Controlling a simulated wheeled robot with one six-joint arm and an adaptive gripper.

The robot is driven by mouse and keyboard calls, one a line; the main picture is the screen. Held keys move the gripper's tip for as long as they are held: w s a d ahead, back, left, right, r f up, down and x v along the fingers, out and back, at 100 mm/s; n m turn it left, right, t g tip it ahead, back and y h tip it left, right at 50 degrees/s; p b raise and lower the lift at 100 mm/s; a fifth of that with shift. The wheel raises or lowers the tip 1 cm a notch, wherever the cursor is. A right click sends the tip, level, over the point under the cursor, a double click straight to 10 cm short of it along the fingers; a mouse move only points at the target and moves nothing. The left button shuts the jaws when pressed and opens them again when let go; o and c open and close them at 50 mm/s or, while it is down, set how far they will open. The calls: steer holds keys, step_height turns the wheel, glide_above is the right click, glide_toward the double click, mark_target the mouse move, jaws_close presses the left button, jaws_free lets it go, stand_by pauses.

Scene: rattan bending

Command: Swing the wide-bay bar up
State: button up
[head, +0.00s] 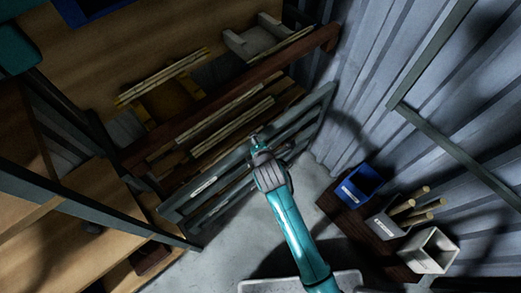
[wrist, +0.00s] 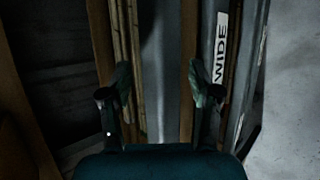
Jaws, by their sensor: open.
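The wide-bay bar is a long grey-green bar (head: 180,206) across the front of the rack, with a white label in the head view. In the wrist view a grey bar (wrist: 212,25) with a white label reading "WIDE" runs lengthwise, right of centre. My gripper (head: 257,143) is over the rack front near the middle of the bars. In the wrist view my gripper (wrist: 160,88) is open, with nothing held. Its right finger overlaps the bar's left side in the picture; contact cannot be told. A grey strip and wood edges show between the fingers.
Rattan poles (head: 232,124) lie in the rack bays behind the bars. A dark wood beam (head: 300,52) crosses above them. On the right, a dark board (head: 345,222) holds a blue bin (head: 360,184), a grey bin with sticks and a pale box (head: 430,250). A corrugated wall stands behind.

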steer(key=v, duration=0.8)
steer(key=shift+s+r, duration=0.2)
steer(key=s+d+f+m+t, duration=0.1)
steer(key=s+d+m, duration=0.4)
steer(key=s, duration=0.3)
steer(key=s+d+f+m+t, duration=0.1)
steer(key=s+d+m, duration=0.4)
steer(key=s, duration=0.3)
steer(key=s+d+r+m+t, duration=0.1)
steer(key=s+d+r+m, duration=0.1)
steer(key=s+r+m, duration=0.4)
steer(key=s+d+r+m+t+h, duration=0.1)
steer(key=s+d+r+m, duration=0.2)
steer(key=s, duration=0.9)
step_height(320, 180, up, 3)
steer(key=m, duration=0.4)
steer(key=shift+s+r+t, duration=0.15)
steer(key=shift+s+t, duration=0.15)
steer(key=shift+d, duration=0.1)
